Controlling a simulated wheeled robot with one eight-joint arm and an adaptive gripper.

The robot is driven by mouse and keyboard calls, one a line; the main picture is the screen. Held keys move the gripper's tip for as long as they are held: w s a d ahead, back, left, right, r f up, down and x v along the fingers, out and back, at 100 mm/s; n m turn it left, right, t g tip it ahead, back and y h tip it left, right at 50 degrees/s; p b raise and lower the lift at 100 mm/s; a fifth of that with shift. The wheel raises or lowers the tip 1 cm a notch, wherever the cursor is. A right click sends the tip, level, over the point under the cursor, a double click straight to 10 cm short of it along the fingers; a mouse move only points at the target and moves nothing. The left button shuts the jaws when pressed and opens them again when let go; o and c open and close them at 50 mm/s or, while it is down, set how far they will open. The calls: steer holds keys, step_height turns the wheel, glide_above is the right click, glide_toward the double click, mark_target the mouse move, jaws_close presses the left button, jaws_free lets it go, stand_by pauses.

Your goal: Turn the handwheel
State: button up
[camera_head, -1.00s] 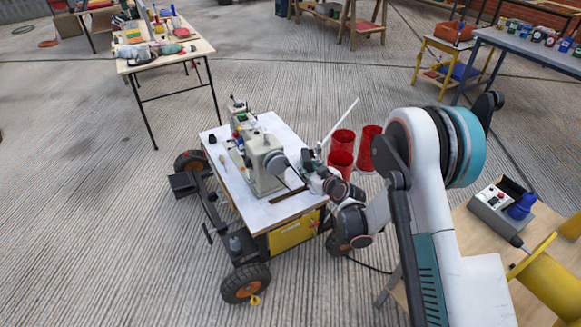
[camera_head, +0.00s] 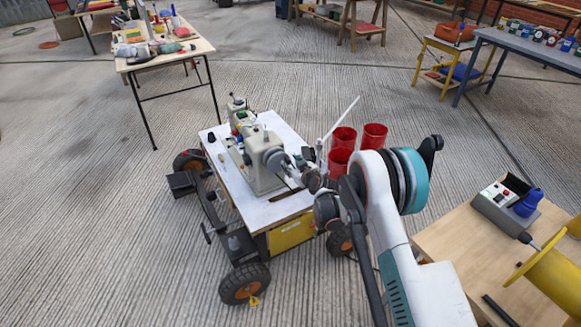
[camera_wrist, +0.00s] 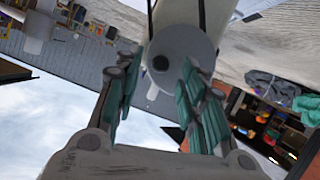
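A pale sewing machine (camera_head: 258,165) stands on a white-topped wheeled cart. Its handwheel (camera_head: 275,159) is a grey disc at the machine's right end. In the wrist view the handwheel (camera_wrist: 178,60) is a round grey face with a dark centre hole. My gripper (camera_head: 298,166) is right beside the handwheel. In the wrist view my gripper (camera_wrist: 160,68) is open, with its teal-padded fingers apart. The left fingertip is near the wheel's left edge, and the right finger overlaps its lower right. I cannot tell whether either finger touches it.
The cart top (camera_head: 285,132) is white, with a dark flat tool (camera_head: 290,194) near its front edge. Several red cups (camera_head: 342,148) stand behind my arm. A wooden table (camera_head: 455,240) with a grey box is at right. The concrete floor around the cart is mostly clear.

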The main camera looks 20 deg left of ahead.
steer(key=shift+x, duration=1.05)
jaws_close()
steer(key=shift+s+r, duration=0.1)
